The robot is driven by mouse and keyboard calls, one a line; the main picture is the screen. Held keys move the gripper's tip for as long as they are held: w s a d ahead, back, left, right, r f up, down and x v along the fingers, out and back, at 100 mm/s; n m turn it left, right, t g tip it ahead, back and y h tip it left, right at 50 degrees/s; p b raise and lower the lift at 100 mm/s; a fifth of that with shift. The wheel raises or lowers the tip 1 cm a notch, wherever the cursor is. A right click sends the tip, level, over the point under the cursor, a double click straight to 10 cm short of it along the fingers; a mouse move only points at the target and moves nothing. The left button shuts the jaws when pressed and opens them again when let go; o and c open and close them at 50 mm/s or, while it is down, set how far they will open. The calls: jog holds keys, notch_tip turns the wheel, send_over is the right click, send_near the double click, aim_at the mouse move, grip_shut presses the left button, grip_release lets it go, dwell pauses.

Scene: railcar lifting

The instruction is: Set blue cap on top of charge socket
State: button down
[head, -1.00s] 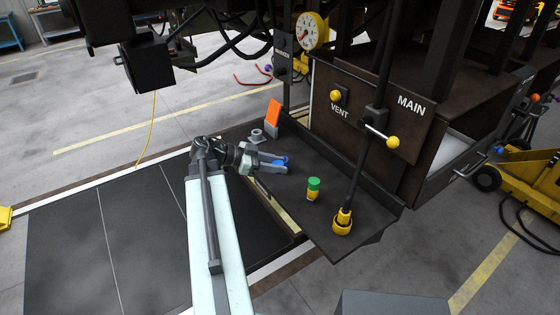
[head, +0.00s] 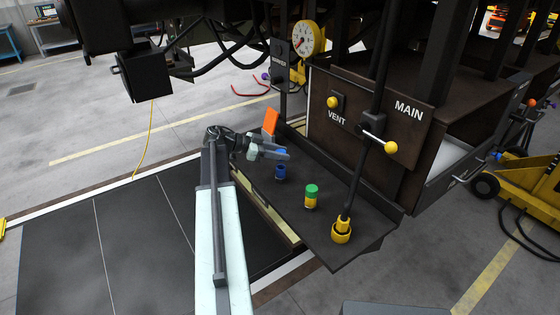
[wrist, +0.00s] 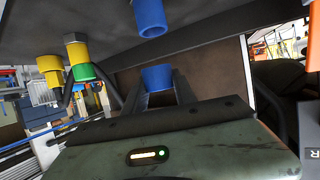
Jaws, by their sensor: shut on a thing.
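The blue cap (wrist: 158,77) sits between the fingertips of my gripper (wrist: 158,82) in the wrist view, held by them. In the head view my gripper (head: 284,155) is over the dark shelf (head: 285,200), and its fingers mostly hide the cap. A blue, open-ended post, seemingly the charge socket (head: 280,173), stands upright on the shelf just below the fingertips. It also shows in the wrist view (wrist: 150,18), where the picture is upside down. The cap and the socket are apart there.
A yellow post with a green top (head: 311,197) stands on the shelf to the right. An orange tab (head: 270,121) stands behind my gripper. The panel marked MAIN and VENT (head: 375,110) rises behind the shelf.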

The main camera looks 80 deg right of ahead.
jog(key=shift+d+f+b, duration=0.2)
jog(key=shift+f+b, duration=0.95)
jog(key=shift+f, duration=0.05)
jog(key=shift+d+f+b, duration=0.15)
jog(key=shift+f+b, duration=1)
jog(key=c, duration=1)
grip_release()
jog(key=shift+r, duration=0.1)
jog(key=shift+r+p, duration=0.25)
jog(key=shift+p, duration=0.05)
jog(key=shift+r+p, duration=0.6)
jog(key=p+v, duration=0.1)
jog(key=v, duration=0.3)
jog(key=p+v, duration=0.1)
jog(key=v, duration=0.2)
jog(key=p+v, duration=0.1)
jog(key=v, duration=0.3)
jog(key=shift+w+a+f+p, duration=0.15)
jog(key=shift+w+a+p, duration=0.05)
jog(key=shift+w+p, duration=0.2)
